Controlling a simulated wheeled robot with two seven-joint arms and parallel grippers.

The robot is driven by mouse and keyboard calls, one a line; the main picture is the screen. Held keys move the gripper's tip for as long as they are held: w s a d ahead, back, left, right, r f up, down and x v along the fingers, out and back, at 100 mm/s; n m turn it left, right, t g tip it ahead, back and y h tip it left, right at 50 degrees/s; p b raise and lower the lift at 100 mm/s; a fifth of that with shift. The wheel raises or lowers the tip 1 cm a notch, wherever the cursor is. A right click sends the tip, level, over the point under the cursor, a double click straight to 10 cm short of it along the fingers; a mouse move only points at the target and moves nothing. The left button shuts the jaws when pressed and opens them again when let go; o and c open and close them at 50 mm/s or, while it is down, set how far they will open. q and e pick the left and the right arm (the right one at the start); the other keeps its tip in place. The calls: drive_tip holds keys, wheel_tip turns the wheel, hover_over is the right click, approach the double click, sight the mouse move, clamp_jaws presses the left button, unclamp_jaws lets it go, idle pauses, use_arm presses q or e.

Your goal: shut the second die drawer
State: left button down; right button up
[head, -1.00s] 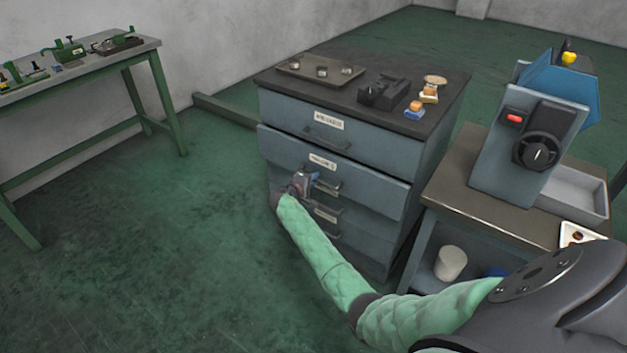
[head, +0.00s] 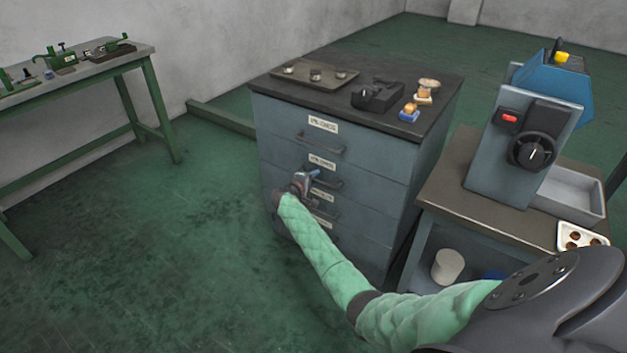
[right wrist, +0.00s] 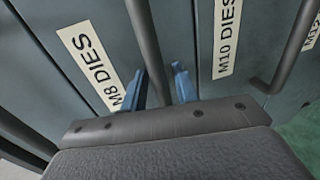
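The second die drawer (head: 375,185), labelled M8 DIES in the right wrist view (right wrist: 88,62), sits level with the drawers above and below it in the blue-grey cabinet. No gap shows at its front. My right gripper (head: 306,180) is at its front, by its bar handle (head: 332,183). In the right wrist view my two blue fingertips (right wrist: 160,86) are spread, with the handle bar (right wrist: 146,50) passing between them. Room shows beside the bar, so the fingers do not look clamped on it. My left gripper is not in view.
The cabinet top (head: 430,88) holds a tray (head: 315,74), a black block and small parts. A machine (head: 525,140) on a metal stand (head: 450,190) is close on the right. A green-legged bench (head: 150,105) is at the left. The floor before the cabinet is clear.

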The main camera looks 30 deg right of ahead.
drive_tip(key=shift+a, duration=0.1)
